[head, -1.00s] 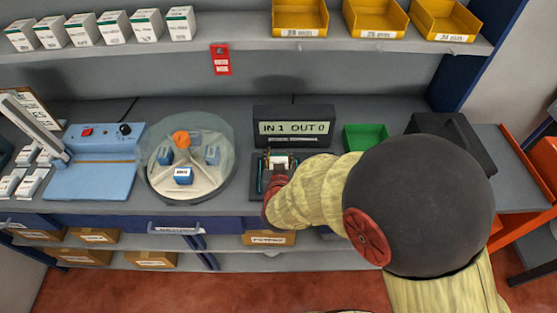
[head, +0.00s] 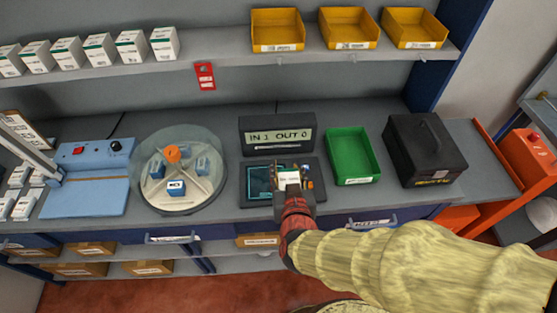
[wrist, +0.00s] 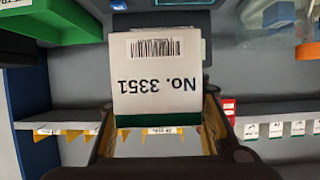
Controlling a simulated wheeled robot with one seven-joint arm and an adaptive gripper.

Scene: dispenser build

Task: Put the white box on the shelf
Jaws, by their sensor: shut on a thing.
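The white box (head: 289,178) is between the fingers of my gripper (head: 291,188), in front of the IN/OUT display. In the wrist view the box (wrist: 157,85) shows a barcode, the inverted text "No. 3351" and a dark green band. The fingers of my gripper (wrist: 158,122) are shut on its sides. The grey shelf (head: 225,52) runs along the back above the bench. A row of similar white boxes with green edges (head: 100,48) stands on its left part. The wrist view also shows the shelf (wrist: 75,113), upside down.
Yellow bins (head: 348,30) stand on the right part of the shelf; bare shelf lies between them and the boxes. A red tag (head: 205,77) hangs from its edge. On the bench are a round dispenser (head: 180,195), the display (head: 277,135), a green tray (head: 352,155) and a black case (head: 424,150).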

